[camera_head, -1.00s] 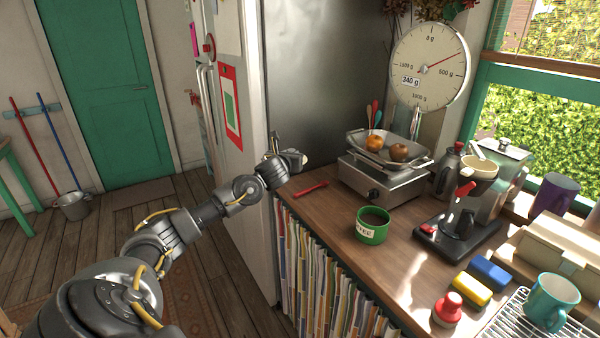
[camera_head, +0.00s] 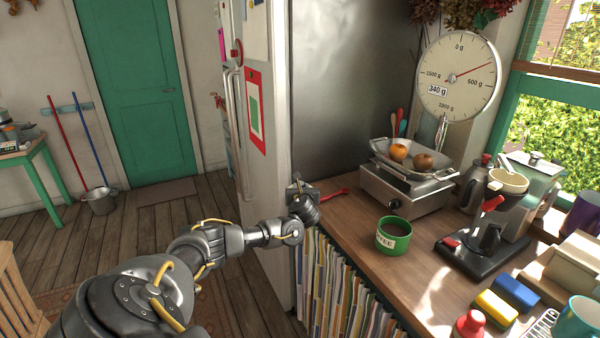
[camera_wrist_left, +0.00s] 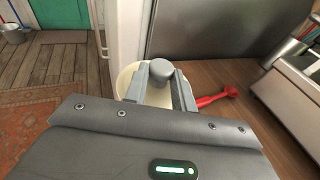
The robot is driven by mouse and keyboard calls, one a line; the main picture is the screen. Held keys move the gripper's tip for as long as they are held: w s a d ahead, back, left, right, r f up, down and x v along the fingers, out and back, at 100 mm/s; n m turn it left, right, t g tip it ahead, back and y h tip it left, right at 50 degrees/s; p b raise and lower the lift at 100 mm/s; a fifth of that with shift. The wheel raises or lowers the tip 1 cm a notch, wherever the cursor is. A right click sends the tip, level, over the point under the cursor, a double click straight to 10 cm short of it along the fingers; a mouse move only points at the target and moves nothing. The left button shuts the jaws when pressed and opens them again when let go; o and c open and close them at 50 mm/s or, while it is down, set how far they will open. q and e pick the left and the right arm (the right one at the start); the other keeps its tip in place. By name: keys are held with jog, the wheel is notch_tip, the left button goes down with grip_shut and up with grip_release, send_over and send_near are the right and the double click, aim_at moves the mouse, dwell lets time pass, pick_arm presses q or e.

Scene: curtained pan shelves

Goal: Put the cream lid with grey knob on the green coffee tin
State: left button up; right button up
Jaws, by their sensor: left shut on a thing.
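The green coffee tin (camera_head: 391,240) stands upright and open on the wooden counter, with dark contents and a "coffee" label. My left gripper (camera_head: 302,187) is at the counter's left end beside the fridge, left of the tin and apart from it. In the left wrist view the fingers (camera_wrist_left: 160,90) are shut on the grey knob (camera_wrist_left: 160,70) of the cream lid (camera_wrist_left: 126,76). The fingers and palm hide part of the lid. In the head view my wrist hides the lid. My right gripper is not in view.
A red utensil (camera_head: 335,194) lies on the counter near my left gripper. The scale (camera_head: 400,187) with fruit stands behind the tin. The counter around the tin is clear.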

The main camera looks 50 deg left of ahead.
pick_arm(q)
jog(key=shift+s+d+f+n+g+y, duration=0.75)
jog(key=shift+s+f+n+g, duration=0.2)
jog(key=shift+s+f, duration=2.5)
jog(key=w+d+r+m+t+h, duration=0.25)
jog(key=d+r, duration=0.35)
jog(key=d, duration=0.4)
jog(key=w+d+r+m+t+h, duration=0.25)
jog(key=d+r, duration=0.35)
jog(key=d, duration=0.3)
jog(key=s+d+r+m+t+h+b, duration=0.1)
jog(key=s+d+r+m+h, duration=0.2)
jog(key=d, duration=0.7)
jog(key=s+d+r+m+t+h+b, duration=0.1)
jog(key=s+d+r+m+h, duration=0.2)
jog(key=d, duration=0.8)
jog(key=shift+s+d+r+m+h, duration=0.25)
jog(key=shift+s+r+m+h, duration=0.1)
jog(key=shift+s+r+h, duration=1.05)
